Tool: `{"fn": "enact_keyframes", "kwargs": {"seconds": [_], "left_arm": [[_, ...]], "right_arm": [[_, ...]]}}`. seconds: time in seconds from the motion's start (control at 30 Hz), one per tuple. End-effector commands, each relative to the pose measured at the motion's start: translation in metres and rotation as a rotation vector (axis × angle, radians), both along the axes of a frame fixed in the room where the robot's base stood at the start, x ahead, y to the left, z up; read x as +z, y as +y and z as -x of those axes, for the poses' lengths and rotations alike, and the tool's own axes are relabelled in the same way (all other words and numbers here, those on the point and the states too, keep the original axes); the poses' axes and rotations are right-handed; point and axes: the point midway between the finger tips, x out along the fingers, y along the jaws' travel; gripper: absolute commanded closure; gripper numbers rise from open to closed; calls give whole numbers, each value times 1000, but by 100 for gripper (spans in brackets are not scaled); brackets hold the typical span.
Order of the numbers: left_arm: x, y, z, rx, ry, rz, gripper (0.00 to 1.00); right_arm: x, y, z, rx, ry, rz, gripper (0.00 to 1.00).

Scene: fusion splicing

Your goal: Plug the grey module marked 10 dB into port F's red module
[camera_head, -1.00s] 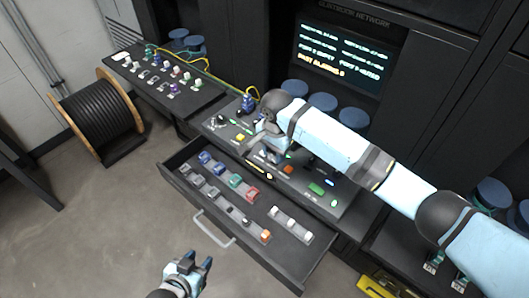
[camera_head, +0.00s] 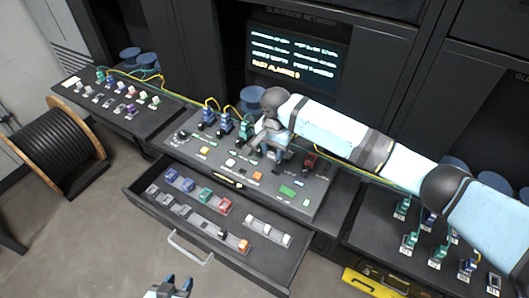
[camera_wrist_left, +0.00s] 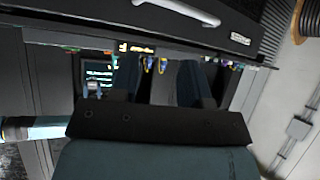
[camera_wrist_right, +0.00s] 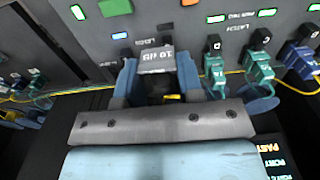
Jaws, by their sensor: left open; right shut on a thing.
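My right gripper (camera_wrist_right: 160,85) is shut on a grey module marked 10 dB (camera_wrist_right: 157,60), its label readable upside down in the right wrist view. In the head view this gripper (camera_head: 272,150) is over the back part of the sloped panel, and the module is hard to make out there. A dark red module (camera_head: 310,160) stands on the panel to the right of the gripper; its port letter is too small to read. My left gripper (camera_head: 170,289) is open and empty at the bottom edge of the head view, in front of the drawer.
Plugs with yellow cables (camera_head: 225,124) stand left of the right gripper; green plugs (camera_wrist_right: 215,72) show close beside it in the right wrist view. An open drawer (camera_head: 150,212) holds trays of modules below the panel. A cable reel (camera_head: 50,150) stands at the left.

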Motion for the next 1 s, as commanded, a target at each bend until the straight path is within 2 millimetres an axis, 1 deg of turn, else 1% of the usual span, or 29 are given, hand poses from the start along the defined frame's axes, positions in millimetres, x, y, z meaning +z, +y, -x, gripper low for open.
{"fn": "enact_keyframes", "kwargs": {"seconds": [0.17,0.37,0.67,1.0], "left_arm": [[0,0,-1,-16,-15,-11,57],[-12,3,1,-27,-14,-20,57],[-30,-1,2,-29,-7,-12,57],[-46,-6,-5,-35,-13,-3,57]], "right_arm": [[-2,-18,-6,0,0,1,83],[-3,-37,-13,-1,-2,1,83],[-3,-65,-23,-1,-2,1,83],[-3,-97,-34,-1,0,1,83]]}}
